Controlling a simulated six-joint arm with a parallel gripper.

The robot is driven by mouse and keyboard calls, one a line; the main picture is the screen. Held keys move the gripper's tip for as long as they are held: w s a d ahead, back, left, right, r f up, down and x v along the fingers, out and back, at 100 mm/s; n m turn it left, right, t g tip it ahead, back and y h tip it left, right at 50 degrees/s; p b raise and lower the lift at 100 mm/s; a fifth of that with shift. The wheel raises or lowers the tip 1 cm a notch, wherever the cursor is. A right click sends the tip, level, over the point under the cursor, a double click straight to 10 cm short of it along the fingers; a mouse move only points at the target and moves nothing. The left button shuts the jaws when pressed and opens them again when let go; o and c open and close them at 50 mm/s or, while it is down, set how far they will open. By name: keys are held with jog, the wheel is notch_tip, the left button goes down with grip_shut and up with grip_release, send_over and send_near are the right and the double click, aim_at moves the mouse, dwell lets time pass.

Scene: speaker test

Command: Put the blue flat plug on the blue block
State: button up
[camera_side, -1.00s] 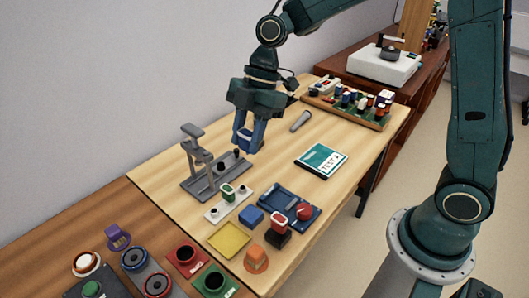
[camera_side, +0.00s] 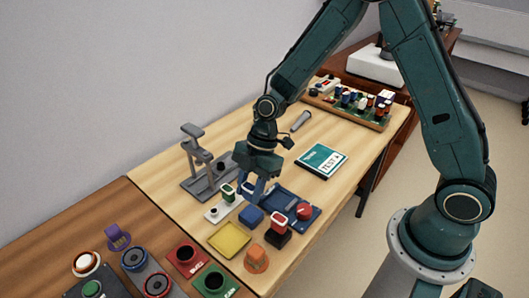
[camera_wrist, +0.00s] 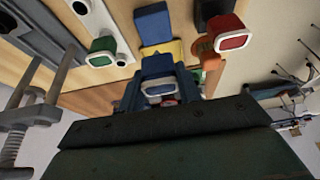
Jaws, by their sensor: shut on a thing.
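My gripper (camera_side: 255,190) is shut on the blue flat plug (camera_wrist: 158,87), which has a white rim and shows between the fingers in the wrist view. In the side view the fingers and plug are just behind the blue block (camera_side: 251,215), apart from it or nearly so; the exact gap is hard to tell. The block stands on the wooden table, and its top looks bare. It also shows in the wrist view (camera_wrist: 153,22), ahead of the held plug.
A green plug (camera_side: 228,191) on a white base is left of the gripper. A red plug (camera_side: 279,220) on a black block is to the right. A blue tray (camera_side: 272,194), a yellow tray (camera_side: 229,240) and a grey stand (camera_side: 195,185) are close by.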

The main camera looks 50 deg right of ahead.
aim_at(250, 199)
jog(key=shift+f, duration=0.2)
jog(key=shift+f, duration=1.85)
jog(key=shift+f, duration=0.15)
jog(key=o, duration=1)
jog(key=v, duration=1.2)
